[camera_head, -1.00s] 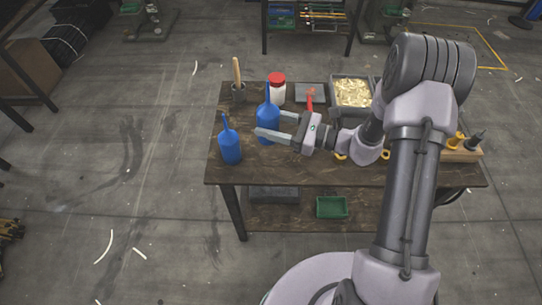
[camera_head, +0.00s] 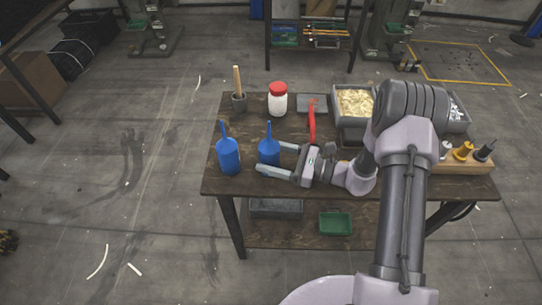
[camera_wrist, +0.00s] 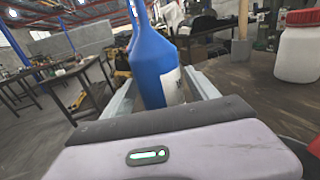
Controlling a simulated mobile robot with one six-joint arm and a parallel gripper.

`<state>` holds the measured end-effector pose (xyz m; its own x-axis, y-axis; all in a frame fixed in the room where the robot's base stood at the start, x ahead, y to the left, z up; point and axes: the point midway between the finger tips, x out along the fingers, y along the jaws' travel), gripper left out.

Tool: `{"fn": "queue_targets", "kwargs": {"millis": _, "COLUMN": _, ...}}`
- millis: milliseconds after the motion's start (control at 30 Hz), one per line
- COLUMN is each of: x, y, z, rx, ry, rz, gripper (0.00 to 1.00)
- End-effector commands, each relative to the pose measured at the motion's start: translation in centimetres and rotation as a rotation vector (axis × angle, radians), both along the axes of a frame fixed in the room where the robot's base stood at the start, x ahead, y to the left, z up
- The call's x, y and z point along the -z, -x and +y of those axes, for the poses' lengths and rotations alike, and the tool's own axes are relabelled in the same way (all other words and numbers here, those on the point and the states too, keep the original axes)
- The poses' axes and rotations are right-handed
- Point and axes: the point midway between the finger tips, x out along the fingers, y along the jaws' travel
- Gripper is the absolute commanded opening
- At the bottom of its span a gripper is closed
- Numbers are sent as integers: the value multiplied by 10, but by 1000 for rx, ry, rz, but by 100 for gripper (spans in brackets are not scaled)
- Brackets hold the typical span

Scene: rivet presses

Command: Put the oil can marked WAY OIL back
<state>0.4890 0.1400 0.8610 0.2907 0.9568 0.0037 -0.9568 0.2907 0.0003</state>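Two blue oil cans with thin spouts stand upright near the left end of the brown bench. The left oil can (camera_head: 228,157) stands free. My gripper (camera_head: 272,158) is around the right oil can (camera_head: 268,152), with one finger on each side. The fingers look spread a little wider than the can. The near finger hides the can's base in the head view. In the wrist view the same can (camera_wrist: 157,66) rises between the fingers. A white label shows on its right side, but I cannot read it. No lettering shows on the left can.
Behind the cans are a dark pot with a wooden handle (camera_head: 238,98), a red-capped white jar (camera_head: 278,104) and a red-handled tool (camera_head: 312,122). Grey bins (camera_head: 340,118) stand at the back right. A wooden block with bottles (camera_head: 455,168) is at the right end. The bench's (camera_head: 215,189) front-left corner is clear.

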Motion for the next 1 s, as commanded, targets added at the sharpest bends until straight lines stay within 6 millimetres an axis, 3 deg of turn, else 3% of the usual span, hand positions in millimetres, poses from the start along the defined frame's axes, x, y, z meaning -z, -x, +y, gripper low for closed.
{"fn": "queue_targets", "kwargs": {"millis": 400, "x": -7, "y": 0, "z": -2, "rx": 1, "ry": 0, "rz": 1, "gripper": 74}}
{"fn": "queue_targets", "kwargs": {"millis": 800, "x": -7, "y": 25, "z": -85, "rx": 4, "ry": 0, "rz": 0, "gripper": 74}}
{"fn": "queue_targets", "kwargs": {"millis": 1000, "x": -5, "y": 33, "z": -111, "rx": 2, "ry": 0, "rz": 0, "gripper": 74}}
